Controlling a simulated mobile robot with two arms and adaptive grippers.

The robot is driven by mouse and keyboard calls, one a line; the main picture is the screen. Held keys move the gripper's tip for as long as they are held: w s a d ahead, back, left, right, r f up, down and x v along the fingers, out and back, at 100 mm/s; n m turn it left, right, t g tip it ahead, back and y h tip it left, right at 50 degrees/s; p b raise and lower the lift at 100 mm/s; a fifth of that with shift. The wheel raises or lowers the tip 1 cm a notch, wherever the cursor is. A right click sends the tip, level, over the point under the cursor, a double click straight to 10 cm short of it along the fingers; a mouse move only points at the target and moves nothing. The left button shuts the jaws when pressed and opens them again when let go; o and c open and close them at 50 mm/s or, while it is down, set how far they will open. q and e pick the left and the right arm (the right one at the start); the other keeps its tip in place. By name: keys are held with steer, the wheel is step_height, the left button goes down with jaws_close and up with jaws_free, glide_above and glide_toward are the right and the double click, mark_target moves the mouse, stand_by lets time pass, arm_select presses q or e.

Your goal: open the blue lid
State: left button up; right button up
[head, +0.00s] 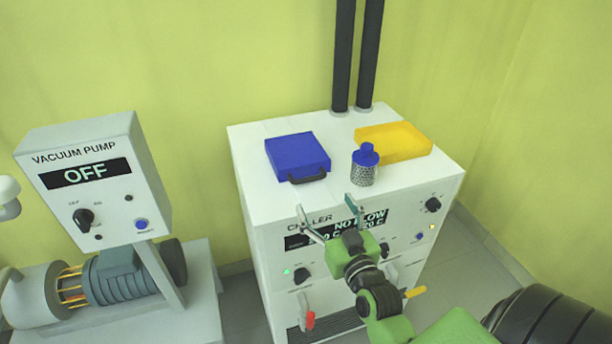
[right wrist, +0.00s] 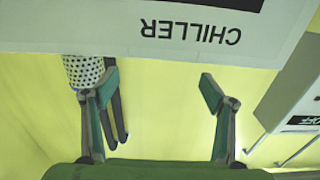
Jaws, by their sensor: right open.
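The blue lid (head: 297,152) lies flat and closed on the white top of the chiller (head: 262,195), at its left. Its black handle (head: 307,176) is on the front edge, facing me. My right gripper (head: 327,204) is open and empty in front of the chiller's upper front edge, to the right of and nearer than the handle. In the right wrist view the open fingers (right wrist: 160,80) have nothing between them; the chiller's lettering appears upside down and the blue lid does not show. My left gripper is not in view.
A dotted bottle with a blue cap (head: 366,165) stands right of the blue lid; its dotted body shows in the wrist view (right wrist: 84,72). A yellow lid (head: 397,142) lies behind it. Two black pipes (head: 342,60) rise at the back. A vacuum pump (head: 92,180) stands left.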

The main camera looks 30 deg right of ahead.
mark_target(310, 179)
steer(key=p+x, duration=0.1)
steer(key=x, duration=0.9)
steer(key=shift+w, duration=0.65)
